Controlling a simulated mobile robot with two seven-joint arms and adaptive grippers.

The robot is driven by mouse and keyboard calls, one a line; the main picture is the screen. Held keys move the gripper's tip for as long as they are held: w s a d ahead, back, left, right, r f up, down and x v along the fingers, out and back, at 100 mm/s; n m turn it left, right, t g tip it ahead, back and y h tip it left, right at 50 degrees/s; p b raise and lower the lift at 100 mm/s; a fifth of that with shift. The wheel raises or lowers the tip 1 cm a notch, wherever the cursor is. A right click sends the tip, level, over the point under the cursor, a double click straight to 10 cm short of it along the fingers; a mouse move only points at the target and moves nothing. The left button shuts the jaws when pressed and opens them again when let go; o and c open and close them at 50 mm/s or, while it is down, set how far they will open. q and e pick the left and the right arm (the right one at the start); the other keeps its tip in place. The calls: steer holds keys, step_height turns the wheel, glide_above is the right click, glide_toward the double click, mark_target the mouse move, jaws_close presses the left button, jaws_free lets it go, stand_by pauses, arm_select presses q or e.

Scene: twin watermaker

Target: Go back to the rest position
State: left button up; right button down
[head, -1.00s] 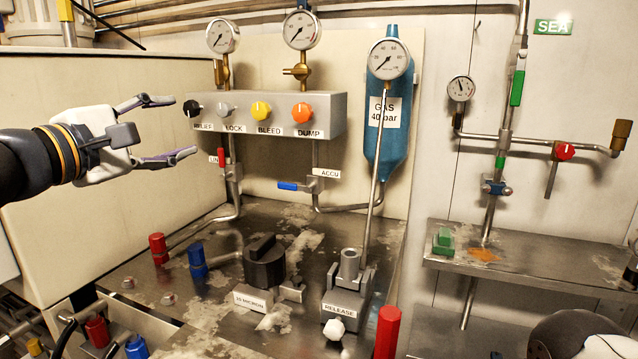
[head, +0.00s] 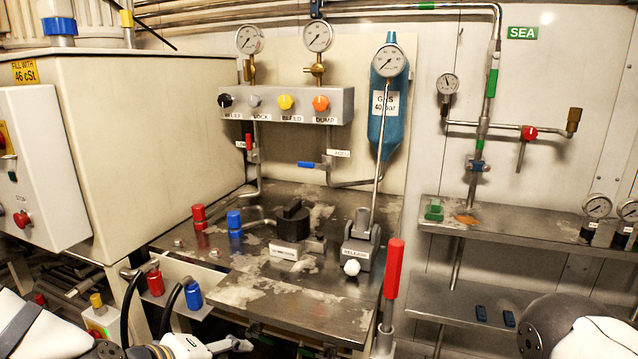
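My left arm shows at the bottom left, with the white and dark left gripper (head: 232,346) low at the bottom edge, in front of the steel bench and well apart from the valve block. Its fingers are small and partly cut off by the frame, so I cannot tell whether they are open or shut. Nothing is seen in it. A rounded part of my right arm shows at the bottom right; the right gripper is out of view. The valve block (head: 272,117) with black, grey, yellow and orange knobs stands free of both arms.
The steel bench (head: 255,293) carries red and blue caps, a black filter and the release block. A red-handled lever (head: 393,268) rises at its front right. A control cabinet (head: 40,170) stands left; shelves (head: 520,235) with gauges are at right.

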arm_select(q)
steer(key=s+a+f+m+g+y, duration=0.1)
steer(key=s+f+m+g, duration=0.2)
steer(key=s+f, duration=0.65)
steer(key=s+a+f+m+g+y, duration=0.1)
steer(key=s+f+m+g, duration=0.15)
steer(key=s+f, duration=0.65)
steer(key=s+a+m+g+y, duration=0.1)
steer(key=s+a+m+g, duration=0.1)
steer(key=s, duration=0.8)
steer(key=s+a+m+g+y, duration=0.1)
steer(key=s+a, duration=0.3)
steer(key=s, duration=0.6)
steer(key=shift+r+m+g+y+p, duration=0.3)
steer(key=shift+r+m+g+p, duration=0.15)
steer(key=shift+m+g, duration=0.3)
